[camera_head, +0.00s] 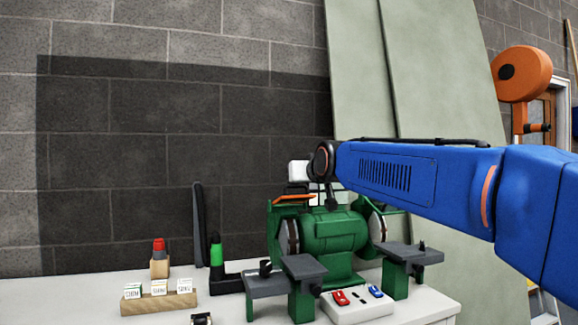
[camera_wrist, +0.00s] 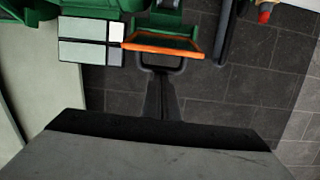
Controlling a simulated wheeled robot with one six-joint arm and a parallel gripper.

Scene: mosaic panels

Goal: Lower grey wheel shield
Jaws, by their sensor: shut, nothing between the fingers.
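A green bench grinder (camera_head: 335,232) stands on the white table, with a wheel at each end. An orange-framed shield (camera_head: 293,198) sits above the left wheel (camera_head: 290,238). In the wrist view an orange-framed shield (camera_wrist: 163,44) shows at the top centre, beside green grinder parts. I cannot tell its exact tilt. My gripper (camera_head: 331,201) is above the grinder, partly hidden by its own wrist. In the wrist view its dark fingers (camera_wrist: 162,80) are together and empty, close to the shield's lower edge. I cannot tell whether they touch it.
Grey tool rests (camera_head: 300,266) stick out in front of the grinder. A switch box (camera_head: 357,304) with red and blue switches lies in front. A wooden block with labelled cubes (camera_head: 158,301) and a black-and-green item (camera_head: 217,262) stand left. Pale panels (camera_head: 365,80) lean behind.

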